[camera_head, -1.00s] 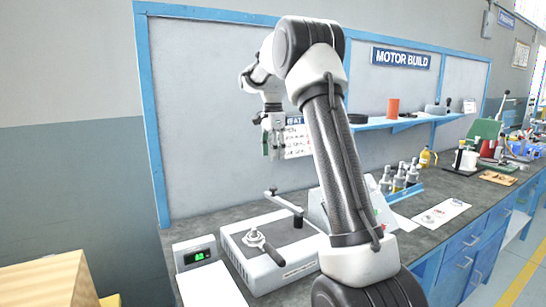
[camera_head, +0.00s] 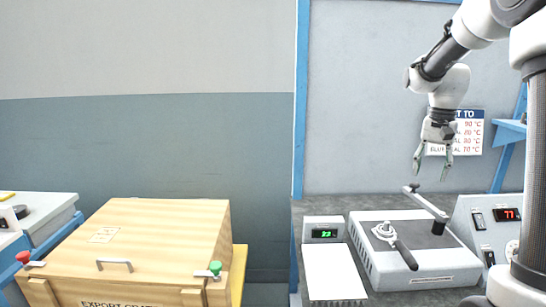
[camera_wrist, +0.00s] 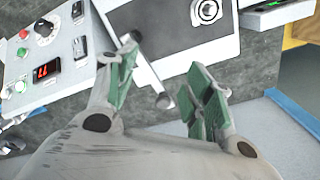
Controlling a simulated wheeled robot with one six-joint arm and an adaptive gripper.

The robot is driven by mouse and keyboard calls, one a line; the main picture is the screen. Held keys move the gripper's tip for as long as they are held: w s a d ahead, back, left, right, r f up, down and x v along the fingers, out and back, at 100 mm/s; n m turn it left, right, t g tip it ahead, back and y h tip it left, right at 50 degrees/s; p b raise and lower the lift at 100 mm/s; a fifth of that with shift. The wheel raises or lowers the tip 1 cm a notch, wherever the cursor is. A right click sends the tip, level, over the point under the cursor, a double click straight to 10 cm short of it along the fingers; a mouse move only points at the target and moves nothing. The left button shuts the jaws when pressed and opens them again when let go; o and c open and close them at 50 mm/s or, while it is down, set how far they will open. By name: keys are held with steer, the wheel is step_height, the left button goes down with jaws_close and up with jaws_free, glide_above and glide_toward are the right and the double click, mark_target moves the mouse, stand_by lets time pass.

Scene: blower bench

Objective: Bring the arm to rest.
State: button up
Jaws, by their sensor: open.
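My gripper (camera_head: 433,165) hangs with its fingers pointing down above the bench, over the back of a white-and-grey machine (camera_head: 425,271) with a crank arm and a black-handled knob. Its two green-padded fingers are spread apart, and nothing is between them. In the wrist view my gripper (camera_wrist: 165,90) is also open and empty, with the crank arm and machine top beyond the fingers. The arm is raised and bent, coming in from the right edge. The gripper is clear of the bench top.
A control box (camera_head: 484,228) reading 77 stands right of the machine. A scale (camera_head: 322,232) with a green display and white plate is on its left. A wooden export crate (camera_head: 150,240) stands at lower left. A sign (camera_head: 468,132) hangs behind the gripper.

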steer(key=s+a+r+n+t, duration=0.1)
steer(key=s+a+n+t, duration=0.1)
steer(key=s, duration=1.1)
steer(key=s+a+r+n+t, duration=0.2)
steer(key=s+a+n, duration=0.3)
steer(key=s, duration=0.8)
steer(key=shift+s+a+r+t, duration=0.2)
steer(key=shift+s+a+t, duration=0.1)
steer(key=shift+a, duration=0.15)
